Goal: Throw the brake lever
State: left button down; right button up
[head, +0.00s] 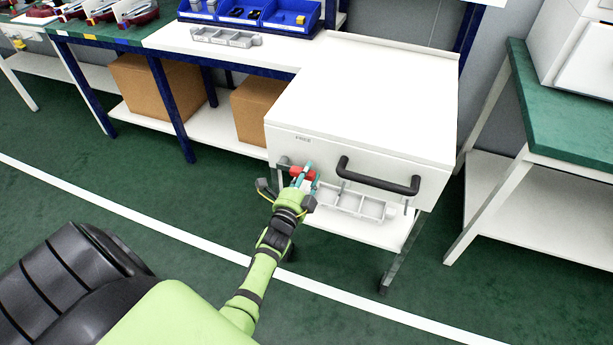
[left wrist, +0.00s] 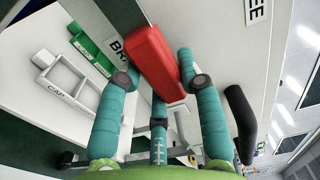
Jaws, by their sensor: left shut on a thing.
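The brake lever is a red bar (head: 303,173) on the front of a white cart (head: 372,95), below the printed word "FREE". In the left wrist view the red brake lever (left wrist: 158,62) runs diagonally between my teal fingers, next to part of a "BR..." label. My left gripper (head: 303,180) is at the cart's front and shut on the lever; it also shows in the left wrist view (left wrist: 155,75). The fingers cover part of the lever in the head view. My right gripper is not in view.
A black handle (head: 378,176) sits right of the lever on the cart front. A grey divided tray (head: 352,203) is on the cart's lower shelf. A green-topped bench (head: 570,130) stands right, and a workbench with blue bins (head: 285,18) stands behind. The green floor in front is open.

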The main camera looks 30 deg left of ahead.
pick_arm(q)
jog(key=shift+f+m, duration=0.25)
jog(key=shift+m, duration=0.05)
jog(key=c, duration=0.8)
grip_release()
jog(key=shift+r, duration=0.1)
jog(key=v, duration=1.2)
